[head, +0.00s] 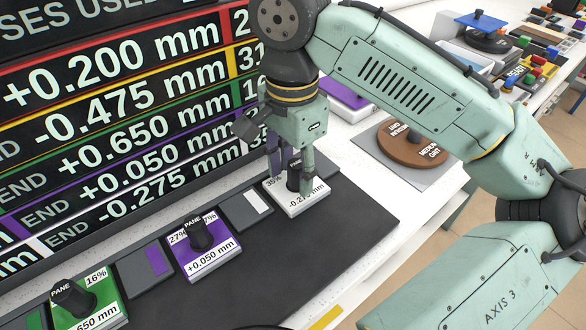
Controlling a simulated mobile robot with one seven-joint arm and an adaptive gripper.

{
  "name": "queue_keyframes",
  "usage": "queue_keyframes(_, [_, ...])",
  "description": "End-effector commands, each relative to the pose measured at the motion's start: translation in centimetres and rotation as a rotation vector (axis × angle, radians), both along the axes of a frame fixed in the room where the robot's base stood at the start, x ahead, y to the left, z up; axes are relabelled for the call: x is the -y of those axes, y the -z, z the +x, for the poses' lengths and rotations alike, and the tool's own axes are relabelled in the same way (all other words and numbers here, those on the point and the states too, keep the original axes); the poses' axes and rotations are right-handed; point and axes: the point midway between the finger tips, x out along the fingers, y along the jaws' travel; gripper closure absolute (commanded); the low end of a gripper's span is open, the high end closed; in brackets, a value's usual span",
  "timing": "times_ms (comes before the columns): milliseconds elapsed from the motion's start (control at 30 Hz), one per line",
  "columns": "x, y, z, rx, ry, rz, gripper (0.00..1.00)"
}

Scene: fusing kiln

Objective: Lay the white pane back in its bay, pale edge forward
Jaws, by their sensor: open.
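The white pane (299,208) lies on the dark mat, in the middle of the head view. A "35%" mark shows at its back left and a partly covered "mm" figure along its front. A black upright knob (294,180) stands on it, partly hidden by a finger. My gripper (291,172) points down over the pane, open, with its fingers on either side of the knob. I cannot tell whether they touch it. Just left of the pane is a grey plate with a white swatch (257,202). I cannot make out the pane's pale edge.
Left along the mat (345,225) are a purple pane (212,262), a grey plate with a purple swatch (157,260) and a green pane (105,300), both panes knobbed. A lettered board (110,110) stands behind. A brown disc (405,150) lies right. The mat's front right is bare.

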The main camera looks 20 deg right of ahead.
Motion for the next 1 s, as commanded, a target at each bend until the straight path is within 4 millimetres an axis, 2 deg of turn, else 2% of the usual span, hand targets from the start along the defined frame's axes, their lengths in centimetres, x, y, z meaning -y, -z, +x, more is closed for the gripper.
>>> queue_keyframes(167, [-0.1, -3.1, 0.1, 0.004, -0.001, -0.001, 0.57])
queue_keyframes(300, [0.0, -6.4, 0.1, 0.003, 0.004, -0.005, 0.57])
queue_keyframes(500, [0.0, -10.0, 0.1, 0.001, 0.004, -0.003, 0.57])
queue_keyframes(700, [0.0, -11.6, 0.1, 0.0, 0.001, -0.001, 0.57])
queue_keyframes(1000, [-0.1, -11.7, 0.1, 0.0, -0.001, 0.0, 0.57])
